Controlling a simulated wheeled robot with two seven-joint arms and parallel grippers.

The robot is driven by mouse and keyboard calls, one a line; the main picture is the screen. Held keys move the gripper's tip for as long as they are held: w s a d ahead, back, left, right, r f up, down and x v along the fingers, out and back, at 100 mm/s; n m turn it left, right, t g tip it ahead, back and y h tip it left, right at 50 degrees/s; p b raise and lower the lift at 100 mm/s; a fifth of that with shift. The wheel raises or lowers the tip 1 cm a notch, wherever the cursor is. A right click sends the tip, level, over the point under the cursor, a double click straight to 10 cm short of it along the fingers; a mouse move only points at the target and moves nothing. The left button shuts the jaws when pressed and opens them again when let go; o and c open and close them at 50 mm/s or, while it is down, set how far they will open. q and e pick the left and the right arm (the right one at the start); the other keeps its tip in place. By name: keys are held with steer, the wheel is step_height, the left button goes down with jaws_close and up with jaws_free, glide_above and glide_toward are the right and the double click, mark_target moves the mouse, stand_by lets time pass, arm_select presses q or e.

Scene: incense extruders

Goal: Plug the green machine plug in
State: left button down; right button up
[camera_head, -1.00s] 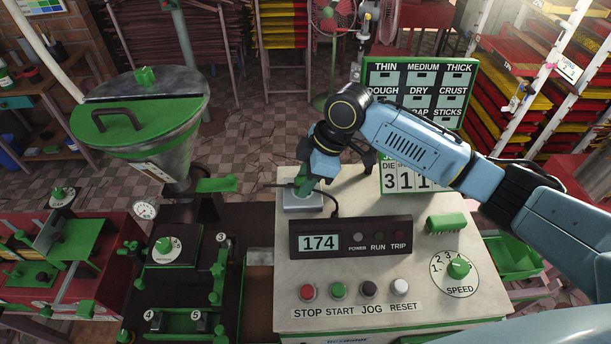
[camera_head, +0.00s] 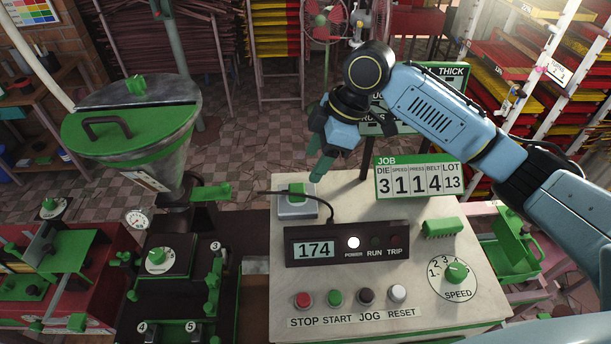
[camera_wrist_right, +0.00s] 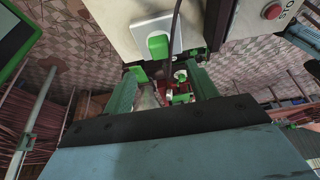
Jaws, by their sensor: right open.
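The green plug (camera_head: 296,192) sits in the pale socket plate (camera_head: 298,212) at the back left of the cream control panel, with a dark cable running from it. It also shows in the right wrist view (camera_wrist_right: 158,46), seated against the plate. My right gripper (camera_head: 318,170) is open and empty, raised above and a little behind the plug. In the right wrist view its green fingers (camera_wrist_right: 165,88) are spread, and the plug is apart from them. The display (camera_head: 314,250) reads 174 and the POWER lamp (camera_head: 353,242) is lit white. My left gripper is not in view.
The job sign (camera_head: 416,178) stands at the back of the panel. Stop, start, jog and reset buttons (camera_head: 335,297) and a speed knob (camera_head: 457,271) are at the front. A green hopper (camera_head: 135,125) stands to the left. Racks fill the background.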

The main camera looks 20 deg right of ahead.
steer(key=shift+v, duration=2.35)
